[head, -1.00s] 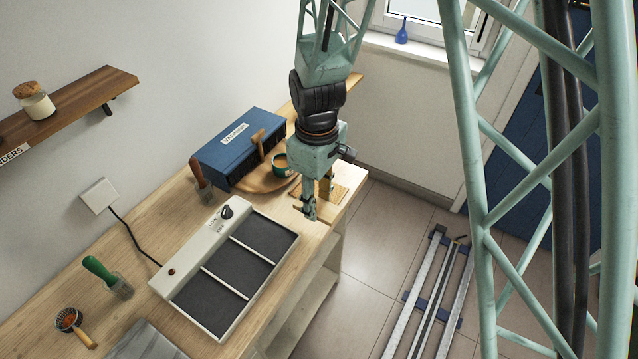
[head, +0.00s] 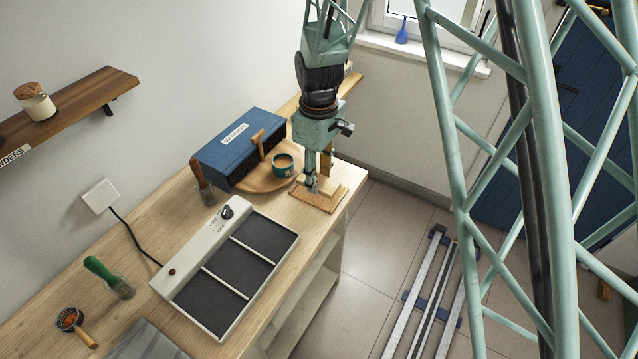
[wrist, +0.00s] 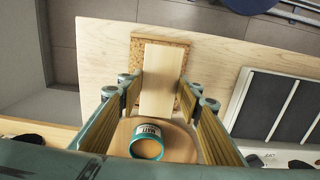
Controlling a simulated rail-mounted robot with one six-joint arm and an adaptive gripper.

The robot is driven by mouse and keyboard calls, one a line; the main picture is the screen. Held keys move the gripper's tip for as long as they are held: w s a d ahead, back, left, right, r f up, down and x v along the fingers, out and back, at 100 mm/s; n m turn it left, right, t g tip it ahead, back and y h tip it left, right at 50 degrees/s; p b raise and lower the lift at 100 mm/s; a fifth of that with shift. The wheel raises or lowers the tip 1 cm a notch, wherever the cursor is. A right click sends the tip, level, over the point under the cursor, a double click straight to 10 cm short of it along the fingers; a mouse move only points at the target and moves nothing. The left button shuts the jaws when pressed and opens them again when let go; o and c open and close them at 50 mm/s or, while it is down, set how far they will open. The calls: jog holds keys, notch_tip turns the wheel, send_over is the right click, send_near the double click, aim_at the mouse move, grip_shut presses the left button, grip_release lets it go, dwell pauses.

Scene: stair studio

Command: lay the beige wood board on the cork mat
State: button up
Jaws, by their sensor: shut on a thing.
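The beige wood board (head: 328,184) is between the fingers of my gripper (head: 312,188), which is shut on it. The board (wrist: 163,72) also shows in the wrist view, lying flat and lengthwise over the cork mat (wrist: 143,40). My fingertips (wrist: 160,90) are at its two long sides. The cork mat (head: 322,204) sits near the far right corner of the workbench, with its edges showing around the board. I cannot tell whether the board touches the mat or hovers just above it.
A round wooden tray (head: 262,183) with a teal tin (head: 284,166) stands just left of the mat, close to my gripper. A blue box (head: 238,145) is behind it. A white-framed panel with dark compartments (head: 232,268) lies nearer. The bench edge is close on the right.

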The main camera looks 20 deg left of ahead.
aim_at(319, 183)
jog(key=shift+w, duration=0.1)
jog(key=shift+w+a, duration=0.1)
jog(key=shift+w, duration=0.25)
jog(key=shift+f, duration=1.8)
jog(key=shift+f, duration=0.15)
jog(key=o, duration=0.8)
jog(key=shift+o, duration=0.2)
jog(key=shift+r, duration=0.2)
jog(key=shift+r, duration=5.95)
